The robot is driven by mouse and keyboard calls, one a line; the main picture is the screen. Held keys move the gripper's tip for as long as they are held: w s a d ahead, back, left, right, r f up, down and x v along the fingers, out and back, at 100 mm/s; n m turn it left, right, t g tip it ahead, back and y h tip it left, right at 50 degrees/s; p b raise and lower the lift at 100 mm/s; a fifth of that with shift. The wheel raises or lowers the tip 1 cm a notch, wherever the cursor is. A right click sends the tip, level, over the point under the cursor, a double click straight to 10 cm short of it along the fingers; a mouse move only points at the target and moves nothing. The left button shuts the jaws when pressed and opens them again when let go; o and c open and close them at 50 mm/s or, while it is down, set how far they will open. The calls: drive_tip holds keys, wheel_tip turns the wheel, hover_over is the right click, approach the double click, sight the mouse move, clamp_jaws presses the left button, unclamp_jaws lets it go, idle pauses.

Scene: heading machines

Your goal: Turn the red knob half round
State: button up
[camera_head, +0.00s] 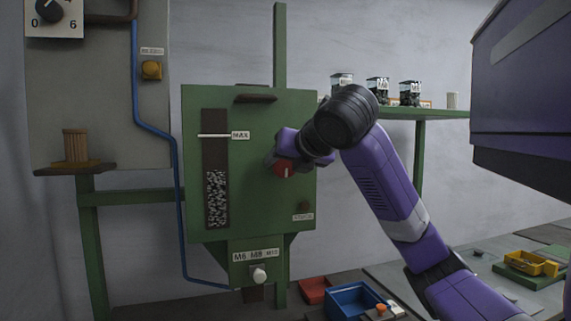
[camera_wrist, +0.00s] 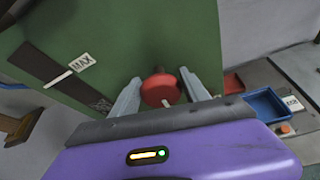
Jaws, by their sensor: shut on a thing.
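The red knob (camera_head: 284,169) sits on the front of the green panel (camera_head: 256,206), right of the dark level slot. It has a pale mark on its face. My gripper (camera_head: 276,160) is at the knob, with part of the knob hidden behind it in the head view. In the wrist view the red knob (camera_wrist: 160,90) lies between the two grey fingers of my gripper (camera_wrist: 163,92), one on each side. The gripper is shut on the knob. How far the knob is turned I cannot tell.
A white lever (camera_head: 259,275) under M6, M8 and M10 labels is below the panel. A blue bin (camera_head: 352,300) and a red bin (camera_head: 313,290) stand on the bench. A shelf (camera_head: 430,114) with jars is behind my arm.

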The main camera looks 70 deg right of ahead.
drive_tip(key=shift+f, duration=0.15)
drive_tip(key=o, duration=1.3)
drive_tip(key=shift+o, duration=0.2)
drive_tip(key=b+v, duration=0.1)
drive_tip(key=v, duration=0.6)
drive_tip(key=shift+s+a, duration=0.25)
